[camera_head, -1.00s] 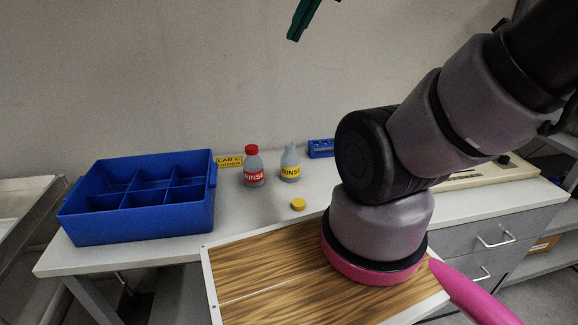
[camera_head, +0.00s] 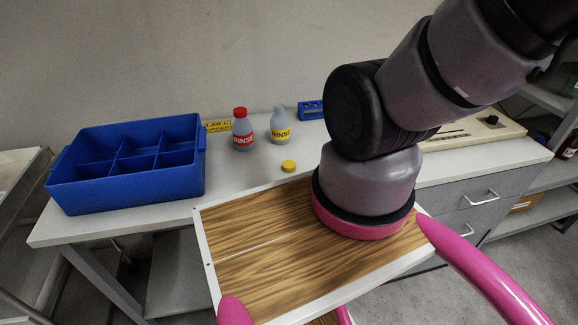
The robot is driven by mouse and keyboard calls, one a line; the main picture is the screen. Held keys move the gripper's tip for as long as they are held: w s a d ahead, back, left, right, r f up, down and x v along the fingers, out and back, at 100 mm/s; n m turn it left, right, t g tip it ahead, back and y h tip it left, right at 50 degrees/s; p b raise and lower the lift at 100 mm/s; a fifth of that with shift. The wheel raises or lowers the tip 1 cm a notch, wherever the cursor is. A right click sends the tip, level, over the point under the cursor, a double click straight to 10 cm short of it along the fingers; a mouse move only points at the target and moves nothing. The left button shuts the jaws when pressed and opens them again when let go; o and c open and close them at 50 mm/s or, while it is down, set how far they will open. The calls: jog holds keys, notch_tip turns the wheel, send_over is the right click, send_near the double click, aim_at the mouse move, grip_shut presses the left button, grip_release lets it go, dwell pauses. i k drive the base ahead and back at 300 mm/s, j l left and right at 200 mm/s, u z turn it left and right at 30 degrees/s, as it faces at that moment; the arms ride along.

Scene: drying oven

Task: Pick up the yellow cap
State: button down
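The yellow cap (camera_head: 288,166) lies on the white worktop, near its front edge, by itself. Just behind it stand a grey bottle with a yellow RINSE label (camera_head: 281,124), with no cap seen on it, and a grey bottle with a red cap and red RINSE label (camera_head: 242,130). My gripper is out of the picture. Only upper links of my arm show, on the right, beside the cap. Nothing is seen touching the cap.
A blue divided bin (camera_head: 127,190) stands on the worktop (camera_head: 232,179) at left. A yellow sign (camera_head: 217,126) and a small blue rack (camera_head: 311,110) are at the back. A pale flat device (camera_head: 478,131) lies at right, above drawers (camera_head: 480,205).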

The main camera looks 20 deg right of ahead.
aim_at(288, 166)
jog(key=k+j+z, duration=0.1)
jog(key=z, duration=0.35)
jog(key=k+z, duration=0.25)
jog(key=z, duration=0.2)
